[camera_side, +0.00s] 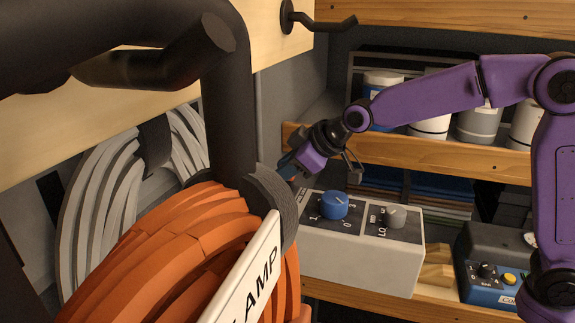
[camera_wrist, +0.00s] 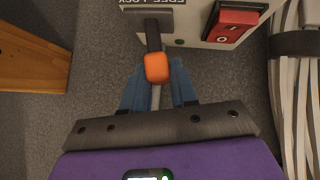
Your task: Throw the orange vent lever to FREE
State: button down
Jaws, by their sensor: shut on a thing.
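The vent lever has an orange knob (camera_wrist: 156,68) on a dark stem (camera_wrist: 153,35), seen in the wrist view. The stem comes out of a grey plate on a pale box (camera_wrist: 192,20) and points toward my gripper. A label on the box, upside down and cut by the top edge, seems to read FREE and LOCK. My gripper (camera_wrist: 158,92) is shut on the lever, its blue fingers on both sides of the knob. In the side view my gripper (camera_side: 291,165) is at the far left of the control box, and the lever is hidden behind the orange cord and dark hook.
A grey box (camera_side: 360,262) with a blue dial (camera_side: 334,205) and a grey knob (camera_side: 394,216) sits beside my gripper. An orange cord coil (camera_side: 190,255) on a dark hook fills the foreground. A red rocker switch (camera_wrist: 235,22) is close to the lever. Pale cords (camera_wrist: 298,100) hang right.

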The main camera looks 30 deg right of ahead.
jog(key=shift+s+a+f+n+t+h, duration=0.15)
jog(key=shift+s+a+n+t+h, duration=0.15)
jog(key=shift+s+t+h, duration=0.1)
jog(key=shift+a+f, duration=0.1)
jog(key=shift+f, duration=0.05)
dwell(0.7)
jog(key=c, duration=1)
grip_release()
jog(key=shift+s, duration=0.1)
jog(key=shift+o, duration=0.2)
jog(key=v, duration=1.7)
jog(key=shift+s+a, duration=0.25)
jog(key=shift+s, duration=0.15)
